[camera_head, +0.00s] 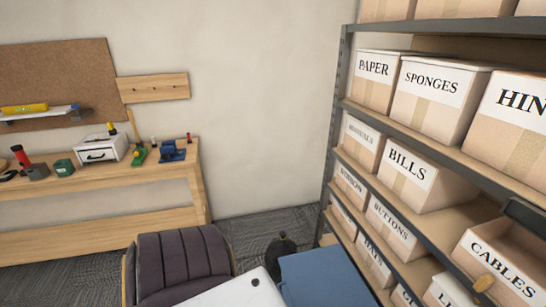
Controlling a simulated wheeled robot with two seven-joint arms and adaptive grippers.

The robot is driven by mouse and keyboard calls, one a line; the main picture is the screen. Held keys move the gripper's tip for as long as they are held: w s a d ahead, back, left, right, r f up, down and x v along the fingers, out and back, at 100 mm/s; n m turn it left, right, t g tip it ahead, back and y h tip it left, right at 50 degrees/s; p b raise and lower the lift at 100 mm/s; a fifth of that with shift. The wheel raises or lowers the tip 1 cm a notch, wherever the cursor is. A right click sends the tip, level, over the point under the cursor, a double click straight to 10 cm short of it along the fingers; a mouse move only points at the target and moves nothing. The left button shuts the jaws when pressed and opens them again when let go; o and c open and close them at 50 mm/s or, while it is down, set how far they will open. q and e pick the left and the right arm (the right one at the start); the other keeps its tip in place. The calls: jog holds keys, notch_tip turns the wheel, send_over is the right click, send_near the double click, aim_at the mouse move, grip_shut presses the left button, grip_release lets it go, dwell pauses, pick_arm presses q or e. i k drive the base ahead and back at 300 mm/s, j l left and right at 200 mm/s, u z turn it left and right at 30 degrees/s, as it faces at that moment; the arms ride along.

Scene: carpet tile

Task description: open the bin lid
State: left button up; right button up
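A blue flat-topped thing (325,277) is at the bottom edge, between a white surface and the shelf. It may be the bin's lid, but I cannot tell for sure, and its lower part is cut off. The white surface (232,291) with a dark round spot is left of it and also cut off. A small dark rounded thing (282,246) shows just behind them; I cannot tell what it is. I see no gripper that I can make out clearly.
A metal shelf rack (337,110) with labelled cardboard boxes, such as the CABLES box (500,262), fills the right side. A wooden workbench (100,182) with tools stands at the back left. A dark padded chair (180,262) is in front. Some carpet (285,220) is bare behind it.

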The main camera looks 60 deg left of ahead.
aim_at(325, 276)
jog(key=u, duration=1.75)
